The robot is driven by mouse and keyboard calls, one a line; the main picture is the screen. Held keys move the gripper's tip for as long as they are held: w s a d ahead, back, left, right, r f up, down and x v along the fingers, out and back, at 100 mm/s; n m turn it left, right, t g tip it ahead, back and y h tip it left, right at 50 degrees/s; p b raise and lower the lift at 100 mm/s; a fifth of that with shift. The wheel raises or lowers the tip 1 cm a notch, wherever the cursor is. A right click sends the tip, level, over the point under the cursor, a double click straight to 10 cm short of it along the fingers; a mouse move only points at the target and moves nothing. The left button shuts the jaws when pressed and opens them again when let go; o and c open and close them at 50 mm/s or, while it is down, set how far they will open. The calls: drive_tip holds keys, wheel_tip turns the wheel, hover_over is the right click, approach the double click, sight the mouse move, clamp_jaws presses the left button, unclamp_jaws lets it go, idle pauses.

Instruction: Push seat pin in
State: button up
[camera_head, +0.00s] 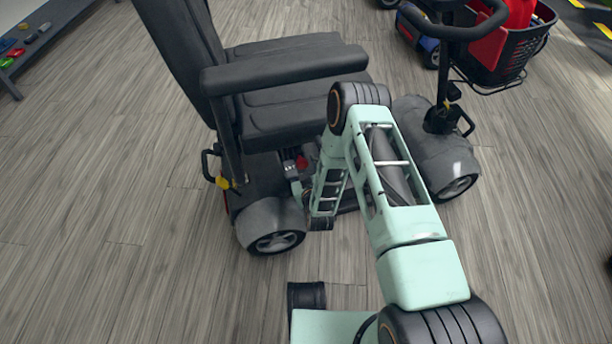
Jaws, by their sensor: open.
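The grey mobility scooter stands upright on the floor, with its black seat (290,115) above the rear body. A small red part (301,163) shows under the seat, beside a grey fitting; I cannot tell for certain whether it is the seat pin. A yellow part (222,183) sits low at the scooter's rear left. My pale green arm reaches over from the lower right and bends down beside the seat. My gripper (298,183) is small and partly hidden at the arm's end, close to the scooter's side below the seat. Contact cannot be made out.
The armrest (285,70) juts out above my gripper. The rear wheel (276,241) and front wheel (456,187) flank my arm. A bench (40,40) is at upper left. The left floor is clear.

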drive_tip(key=v, duration=0.9)
drive_tip(key=shift+s, duration=0.35)
drive_tip(key=shift+d+r, duration=0.1)
drive_tip(key=shift+r, duration=0.1)
